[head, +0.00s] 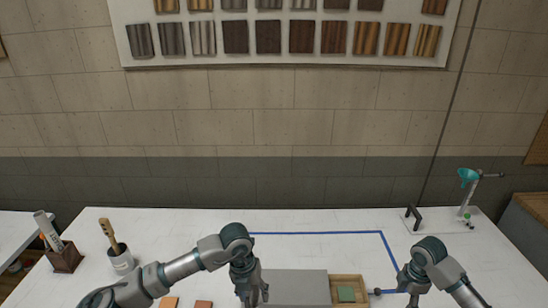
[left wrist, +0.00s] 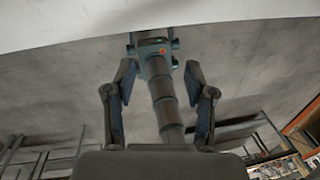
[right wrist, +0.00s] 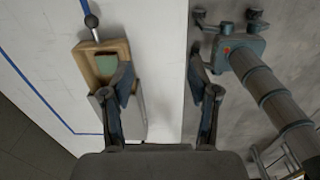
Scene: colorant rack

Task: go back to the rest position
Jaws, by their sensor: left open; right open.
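My left gripper (head: 252,292) hangs at the front of the white table, pointing down, beside the left end of a grey box. In the left wrist view its two fingers (left wrist: 162,80) are spread with nothing between them. My right gripper (head: 411,296) is at the lower right, to the right of a wooden tray. In the right wrist view its fingers (right wrist: 163,75) are apart and empty, and the left finger overlaps the tray's edge in the picture. Whether it touches the tray I cannot tell.
The wooden tray (head: 335,282) holds a green tile (head: 346,294) and adjoins the grey box (head: 297,287). A dark knob (right wrist: 91,20) projects from it. Orange (head: 169,302) and brown (head: 203,304) tiles lie in front.

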